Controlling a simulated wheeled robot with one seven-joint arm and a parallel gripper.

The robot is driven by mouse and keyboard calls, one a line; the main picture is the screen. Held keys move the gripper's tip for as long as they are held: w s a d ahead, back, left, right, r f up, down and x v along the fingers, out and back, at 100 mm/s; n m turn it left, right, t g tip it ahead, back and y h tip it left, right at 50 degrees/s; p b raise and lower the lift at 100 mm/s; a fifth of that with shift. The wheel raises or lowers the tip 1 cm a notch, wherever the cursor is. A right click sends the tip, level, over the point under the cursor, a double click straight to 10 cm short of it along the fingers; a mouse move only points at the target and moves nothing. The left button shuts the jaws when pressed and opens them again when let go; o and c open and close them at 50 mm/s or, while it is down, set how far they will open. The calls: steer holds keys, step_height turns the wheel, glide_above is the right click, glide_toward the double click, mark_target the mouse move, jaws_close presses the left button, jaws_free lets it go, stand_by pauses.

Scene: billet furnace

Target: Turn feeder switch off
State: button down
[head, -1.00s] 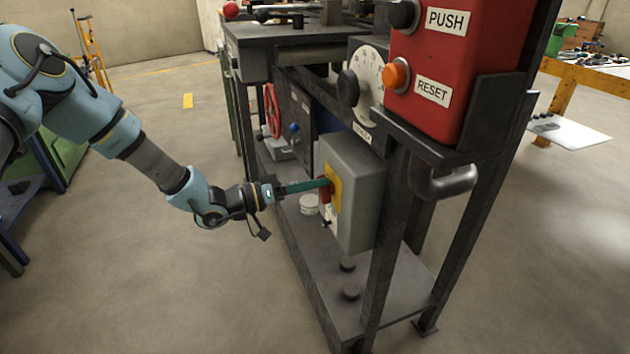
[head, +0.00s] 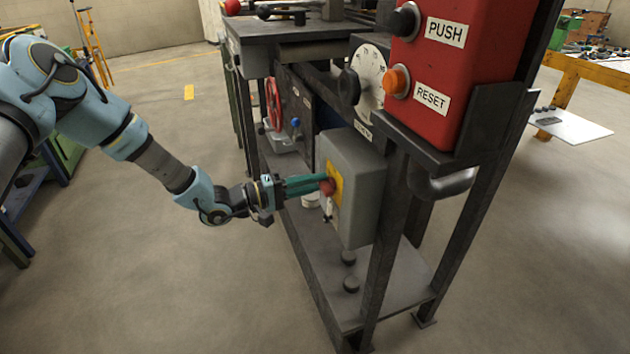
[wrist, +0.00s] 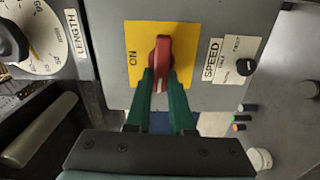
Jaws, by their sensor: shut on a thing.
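The feeder switch is a red handle (head: 327,187) on a yellow plate (head: 338,181) on the side of a grey box (head: 361,190). In the wrist view, the red handle (wrist: 163,58) runs up and down the picture, with the word ON on the yellow plate (wrist: 136,40) at its left. The handle does not point at ON. My gripper (head: 318,185) reaches the switch from the left, its green fingers shut on the handle. In the wrist view the fingertips (wrist: 163,75) sit on both sides of the handle's lower part, hiding some of it.
A SPEED knob (wrist: 246,66) sits on the same box. A LENGTH dial (head: 370,85) and a red box with PUSH and RESET buttons (head: 455,70) are above. A dark frame leg (head: 385,250) stands close right. The floor (head: 170,290) at left is clear.

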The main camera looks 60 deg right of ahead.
steer(key=shift+f+n, duration=0.1)
steer(key=shift+n, duration=0.3)
steer(key=c, duration=0.8)
jaws_free()
steer(key=shift+a, duration=0.1)
steer(key=v, duration=1)
steer(key=shift+w+a+b, duration=0.2)
steer(key=shift+a+b, duration=0.1)
steer(key=shift+b, duration=0.1)
